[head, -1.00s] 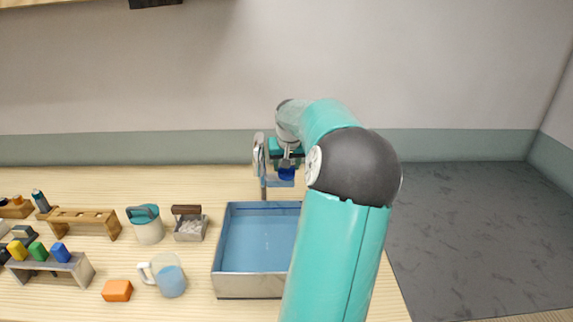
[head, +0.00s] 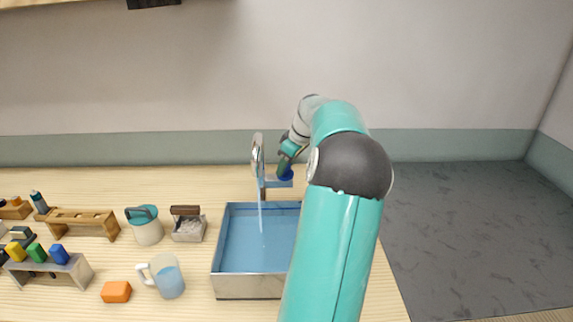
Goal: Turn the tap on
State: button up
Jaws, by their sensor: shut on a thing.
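The tap (head: 257,155) stands behind the sink, with a curved metal spout and a blue handle part (head: 286,176) on its right side. A thin stream of water (head: 261,212) falls from the spout into the basin. My gripper (head: 286,168) is at the tap's right side, shut on the blue handle. Its fingers are small and partly hidden at this distance. The sink (head: 246,286) has metal walls and a blue inside; my arm hides its right part.
Left of the sink are a mug of blue liquid (head: 168,276), an orange block (head: 116,292), a teal-topped pot (head: 146,228), a small caddy (head: 189,224) and wooden racks (head: 84,219). The wall is close behind the tap.

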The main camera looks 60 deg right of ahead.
jog(key=n+y, duration=0.1)
jog(key=n, duration=0.2)
jog(key=n+y, duration=0.1)
jog(key=n, duration=0.2)
jog(key=shift+d, duration=0.2)
jog(key=shift+n+g, duration=0.3)
jog(key=shift+g, duration=0.1)
jog(key=o, duration=1)
jog(key=shift+y, duration=0.3)
jog(key=v, duration=1.3)
jog(key=shift+s+r, duration=0.2)
jog(key=shift+r, duration=0.1)
